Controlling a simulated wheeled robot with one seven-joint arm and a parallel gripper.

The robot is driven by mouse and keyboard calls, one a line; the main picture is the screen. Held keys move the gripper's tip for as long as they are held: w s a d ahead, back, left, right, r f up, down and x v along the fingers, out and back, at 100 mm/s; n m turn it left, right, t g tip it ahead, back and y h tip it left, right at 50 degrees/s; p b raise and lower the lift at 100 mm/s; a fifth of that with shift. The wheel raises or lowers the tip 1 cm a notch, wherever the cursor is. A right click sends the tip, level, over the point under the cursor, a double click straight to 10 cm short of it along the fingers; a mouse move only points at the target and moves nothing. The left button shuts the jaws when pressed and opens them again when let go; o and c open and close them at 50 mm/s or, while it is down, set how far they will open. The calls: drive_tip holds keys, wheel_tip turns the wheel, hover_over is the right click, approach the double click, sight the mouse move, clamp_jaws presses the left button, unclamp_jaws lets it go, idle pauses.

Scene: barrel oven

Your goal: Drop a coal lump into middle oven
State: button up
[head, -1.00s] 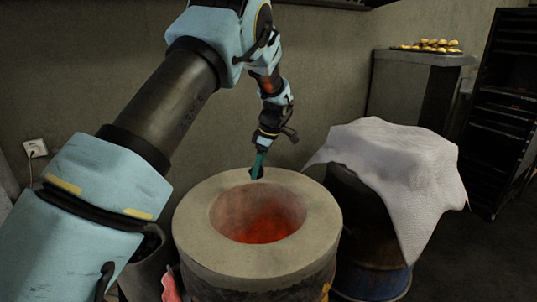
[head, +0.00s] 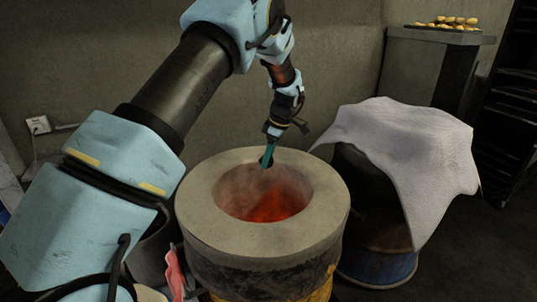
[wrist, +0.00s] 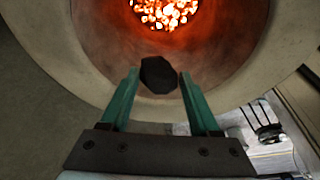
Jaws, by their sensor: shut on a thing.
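The oven (head: 215,231) is a round barrel with a thick pale rim and a wide opening, with glowing coals (head: 275,205) inside. In the wrist view, orange coals (wrist: 165,12) glow deep in the opening. A dark coal lump (wrist: 158,75) sits between the tips of my gripper's teal fingers. My gripper (head: 267,158) is shut on the lump and points down at the far edge of the opening. In the wrist view, my gripper (wrist: 158,88) and the lump lie over the oven's inner wall. The lump's exact height above the rim is hard to tell.
A barrel (head: 375,262) draped with a white cloth (head: 405,140) stands right of the oven. A grey pedestal (head: 425,65) with a tray of buns (head: 447,23) is behind it. A dark rack (head: 508,110) is at far right. A wall is behind my arm.

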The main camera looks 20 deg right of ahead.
drive_tip(key=o, duration=1.4)
drive_tip(key=shift+o, duration=0.2)
drive_tip(key=shift+r, duration=0.1)
drive_tip(key=b+v, duration=0.3)
drive_tip(key=v, duration=0.7)
drive_tip(key=shift+r+b, duration=0.3)
drive_tip(key=shift+r, duration=0.05)
drive_tip(key=shift+s, duration=0.1)
